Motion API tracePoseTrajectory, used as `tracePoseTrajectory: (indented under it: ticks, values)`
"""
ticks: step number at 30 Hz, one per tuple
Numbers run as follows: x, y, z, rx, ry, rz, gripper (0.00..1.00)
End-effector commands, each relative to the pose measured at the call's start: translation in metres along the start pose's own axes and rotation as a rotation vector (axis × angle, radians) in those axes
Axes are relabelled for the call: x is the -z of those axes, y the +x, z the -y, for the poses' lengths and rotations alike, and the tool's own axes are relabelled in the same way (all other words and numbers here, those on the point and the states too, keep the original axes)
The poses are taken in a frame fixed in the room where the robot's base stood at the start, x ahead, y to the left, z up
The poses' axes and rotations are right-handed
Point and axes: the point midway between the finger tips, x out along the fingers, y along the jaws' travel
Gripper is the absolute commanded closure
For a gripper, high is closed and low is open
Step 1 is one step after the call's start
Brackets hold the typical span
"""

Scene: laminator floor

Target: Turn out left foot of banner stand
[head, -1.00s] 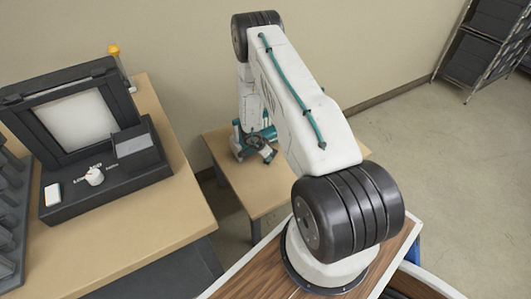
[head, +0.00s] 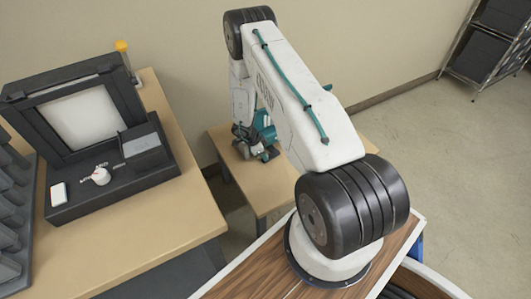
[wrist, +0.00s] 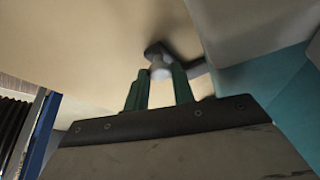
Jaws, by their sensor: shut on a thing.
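My gripper (wrist: 162,75) reaches down to the low tan table in the head view, where my own wrist mostly hides what it holds. In the wrist view its two green fingers are shut on a small pale grey piece. A dark grey, blurred foot-like part (wrist: 157,48) shows just beyond the fingertips, and I take it to be the left foot of the banner stand. Its exact angle is unclear. The rest of the banner stand cannot be made out in the head view.
The low table (head: 222,142) stands against the wall. To its left, a larger table (head: 180,215) carries a black framed machine (head: 60,200) with a white knob (head: 101,176). A shelf with dark bins (head: 488,45) stands at the far right. The floor at right is clear.

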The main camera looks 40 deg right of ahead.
Motion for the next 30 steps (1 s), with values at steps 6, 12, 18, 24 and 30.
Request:
tracePoseTrajectory:
  ticks: [6, 12, 18, 24, 30]
  values:
    - [-0.003, -0.002, 0.0, 0.003, -0.007, 0.001, 1.0]
    - [-0.002, -0.001, 0.0, 0.003, -0.005, 0.001, 0.67]
    - [-0.001, -0.003, 0.001, 0.003, -0.003, 0.001, 0.67]
    - [-0.001, -0.032, 0.001, 0.006, -0.004, 0.002, 0.67]
    - [-0.002, -0.065, 0.0, 0.005, -0.005, 0.001, 0.67]
